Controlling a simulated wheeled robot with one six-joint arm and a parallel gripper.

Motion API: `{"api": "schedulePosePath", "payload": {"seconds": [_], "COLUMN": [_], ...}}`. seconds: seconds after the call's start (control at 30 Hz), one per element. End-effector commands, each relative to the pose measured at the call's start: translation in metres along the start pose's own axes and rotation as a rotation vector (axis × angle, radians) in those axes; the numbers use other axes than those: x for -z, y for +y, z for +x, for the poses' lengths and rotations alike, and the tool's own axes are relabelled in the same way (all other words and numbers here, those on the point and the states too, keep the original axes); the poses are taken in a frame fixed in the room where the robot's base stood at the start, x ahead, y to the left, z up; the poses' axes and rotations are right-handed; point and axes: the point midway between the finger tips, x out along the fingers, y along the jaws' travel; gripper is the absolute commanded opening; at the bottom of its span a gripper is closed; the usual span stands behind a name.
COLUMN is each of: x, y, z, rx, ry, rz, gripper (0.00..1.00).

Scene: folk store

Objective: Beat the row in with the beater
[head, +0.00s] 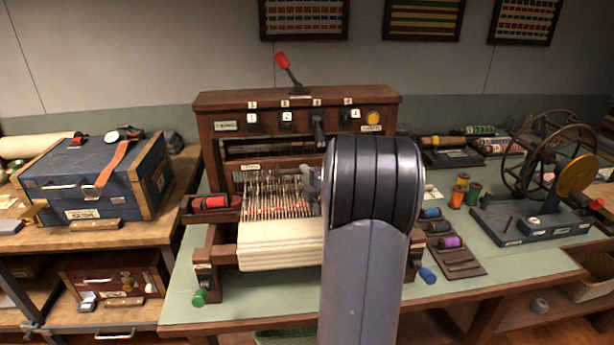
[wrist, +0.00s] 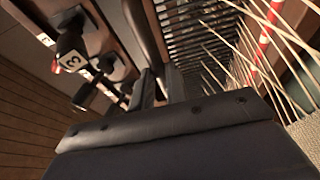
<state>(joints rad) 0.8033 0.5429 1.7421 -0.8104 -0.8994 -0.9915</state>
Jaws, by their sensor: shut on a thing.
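The wooden table loom (head: 222,135) stands mid-table. Pale warp threads with red weft (head: 278,195) run to a roll of cream cloth (head: 275,248). My gripper (head: 308,182) is at the threads, partly hidden behind my arm. In the wrist view my gripper (wrist: 155,88) is shut on a dark brown bar, which looks like part of the beater (wrist: 143,30). The slatted reed (wrist: 195,40) shows beside it. Pale threads with a red stretch (wrist: 268,25) pass close on the right. My arm hides the loom's right half.
Numbered levers stand along the loom's top; lever 3 (wrist: 70,48) is close to my gripper. A red-topped lever (head: 287,68) rises above. A red shuttle (head: 210,203) lies at left. Spools (head: 449,242) and a winder (head: 535,220) stand right, a blue case (head: 95,175) left.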

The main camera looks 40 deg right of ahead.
Motion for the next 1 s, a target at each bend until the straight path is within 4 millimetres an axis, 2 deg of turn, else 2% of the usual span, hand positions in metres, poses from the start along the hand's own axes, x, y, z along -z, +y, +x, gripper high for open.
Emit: {"api": "schedulePosePath", "payload": {"seconds": [0.27, 1.0], "x": [0.001, 0.024], "y": [-0.001, -0.002], "z": [-0.005, -0.068], "rx": [0.001, 0.001], "ry": [0.000, -0.002], "rz": [0.000, 0.000], "gripper": [0.00, 0.00]}}
